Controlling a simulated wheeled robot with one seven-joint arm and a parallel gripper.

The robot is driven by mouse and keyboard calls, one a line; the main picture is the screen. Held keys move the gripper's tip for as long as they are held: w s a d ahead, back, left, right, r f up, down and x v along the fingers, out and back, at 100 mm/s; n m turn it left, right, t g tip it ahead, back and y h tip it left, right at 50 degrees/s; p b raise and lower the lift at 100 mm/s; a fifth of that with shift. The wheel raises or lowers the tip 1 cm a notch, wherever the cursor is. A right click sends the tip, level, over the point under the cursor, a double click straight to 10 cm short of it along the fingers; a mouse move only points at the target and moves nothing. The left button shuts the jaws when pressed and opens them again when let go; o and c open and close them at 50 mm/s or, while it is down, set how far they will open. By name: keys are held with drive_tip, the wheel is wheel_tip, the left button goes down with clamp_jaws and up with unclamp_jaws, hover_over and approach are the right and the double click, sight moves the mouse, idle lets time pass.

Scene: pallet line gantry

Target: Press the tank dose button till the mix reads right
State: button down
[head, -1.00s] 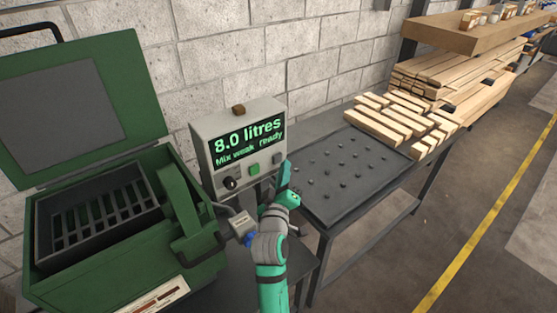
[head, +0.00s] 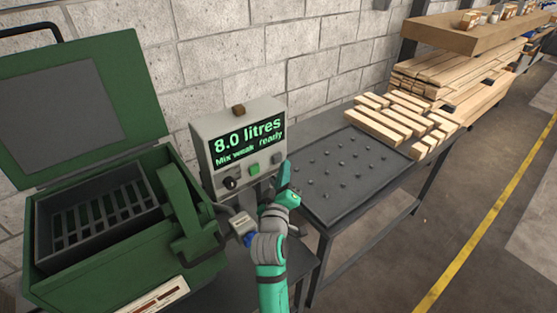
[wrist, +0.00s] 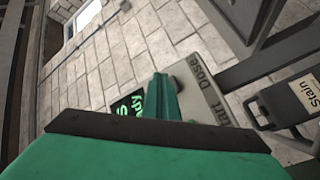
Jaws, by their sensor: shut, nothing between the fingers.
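The grey control box (head: 206,138) stands upright by the wall. Its screen (head: 246,140) reads "8.0 litres" and "Mix weak ready" in green. Below the screen are a black knob (head: 231,184), a green button (head: 254,169) and a grey button (head: 277,158). In the wrist view the box is turned sideways, and the label "Dose" (wrist: 203,75) shows beside a dark button (wrist: 176,82). My gripper (head: 286,166) is shut and empty, close to the grey button in the head view. In the wrist view its fingers (wrist: 161,88) partly cover the box; I cannot tell whether they touch the button.
A green open-lidded tank (head: 185,255) with a dark grate stands at left. A small grey piece labelled "Stain" (wrist: 307,95) is near my arm. A dark studded table (head: 355,190) stands at right, with wooden blocks (head: 400,122) behind. Floor at right is clear.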

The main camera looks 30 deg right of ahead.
drive_tip(key=shift+w, duration=0.1)
drive_tip(key=shift+w, duration=0.35)
drive_tip(key=shift+w, duration=0.5)
idle(1.0)
drive_tip(key=shift+s, duration=0.95)
drive_tip(key=shift+s+d, duration=0.2)
drive_tip(key=shift+s, duration=2.3)
drive_tip(key=shift+f, duration=0.1)
